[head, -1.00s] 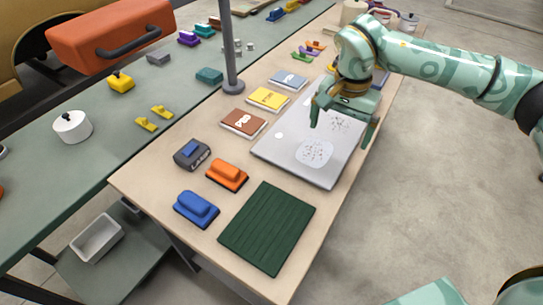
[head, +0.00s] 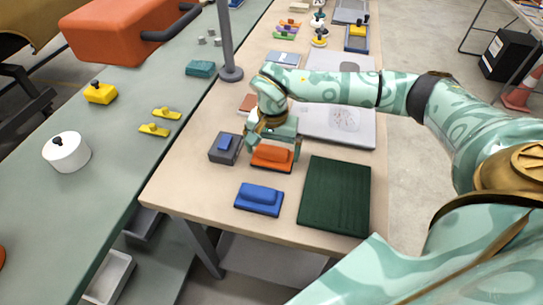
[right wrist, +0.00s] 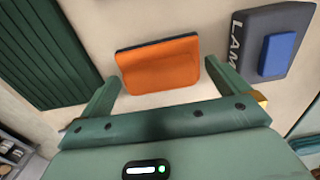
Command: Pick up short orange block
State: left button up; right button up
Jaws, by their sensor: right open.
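The short orange block (head: 272,158) lies on the tan table, between the blue block and the silver laptop-like panel. In the right wrist view the orange block (right wrist: 160,66) sits just ahead of the jaws, with a dark edge along its far side. My right gripper (head: 273,143) is over the block from behind. In the right wrist view the right gripper (right wrist: 162,76) is open, one finger toward each side of the block, and the block is not gripped. Whether the fingers are at its height I cannot tell. My left gripper is not in view.
A grey box with a blue top (head: 225,148) is close on the left. A blue block (head: 259,199) is in front, and a dark green ribbed mat (head: 335,195) is to the right. The silver panel (head: 345,125) lies behind. Bare tabletop lies around the blue block.

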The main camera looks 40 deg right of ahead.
jog(key=shift+f, duration=0.6)
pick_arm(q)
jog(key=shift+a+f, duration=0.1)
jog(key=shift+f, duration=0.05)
pick_arm(e)
jog(key=shift+r, duration=0.1)
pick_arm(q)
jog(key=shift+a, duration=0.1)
pick_arm(e)
jog(key=shift+c, duration=0.3)
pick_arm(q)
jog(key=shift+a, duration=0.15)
pick_arm(e)
jog(key=c, duration=0.6)
jog(key=shift+r, duration=0.1)
